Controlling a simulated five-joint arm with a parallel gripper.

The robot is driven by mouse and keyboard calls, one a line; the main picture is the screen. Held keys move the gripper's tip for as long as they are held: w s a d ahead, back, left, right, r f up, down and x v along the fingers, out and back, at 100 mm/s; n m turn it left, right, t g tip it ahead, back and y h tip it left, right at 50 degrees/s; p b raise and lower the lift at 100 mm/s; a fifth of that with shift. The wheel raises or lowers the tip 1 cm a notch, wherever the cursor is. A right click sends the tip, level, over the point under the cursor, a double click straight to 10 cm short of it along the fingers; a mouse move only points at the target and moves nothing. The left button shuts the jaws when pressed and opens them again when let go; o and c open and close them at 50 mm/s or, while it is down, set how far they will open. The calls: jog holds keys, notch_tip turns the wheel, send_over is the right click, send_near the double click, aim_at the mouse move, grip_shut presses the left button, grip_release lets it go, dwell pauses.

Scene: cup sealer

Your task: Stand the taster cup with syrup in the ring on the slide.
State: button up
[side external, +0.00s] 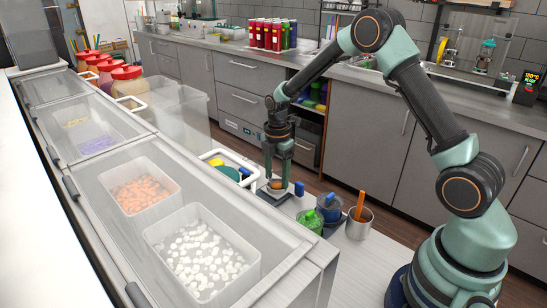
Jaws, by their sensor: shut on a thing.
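My gripper (277,177) points straight down near the middle of the side external view, with its fingers shut on a small taster cup. Of the taster cup (277,185), only a small patch of orange-amber syrup colour shows between the fingertips. The cup is upright, directly over or in a pale ring (264,190) on the dark slide (274,200). The fingers hide most of the cup and ring. I cannot tell whether the cup's base touches the slide.
A blue knob (299,188) stands just right of the gripper. Green (310,221) and blue (330,206) tubs and a metal cup with an orange stick (360,222) are nearer. A white tray (228,166) lies left. Topping bins (200,255) fill the left counter.

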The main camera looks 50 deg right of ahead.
jog(key=shift+f, duration=0.1)
jog(key=o, duration=1.3)
notch_tip(320, 180, up, 12)
jog(key=s+a+r+m+t, duration=0.3)
jog(key=s+a+r+m, duration=0.1)
jog(key=s+r+m, duration=0.45)
jog(key=s+a+r+m+t, duration=0.1)
jog(key=s+a+m+t, duration=0.1)
jog(key=s+m, duration=0.7)
jog(key=shift+s+a+t, duration=0.25)
jog(key=shift+t, duration=0.05)
jog(key=shift+r+m, duration=0.15)
jog(key=shift+m, duration=0.1)
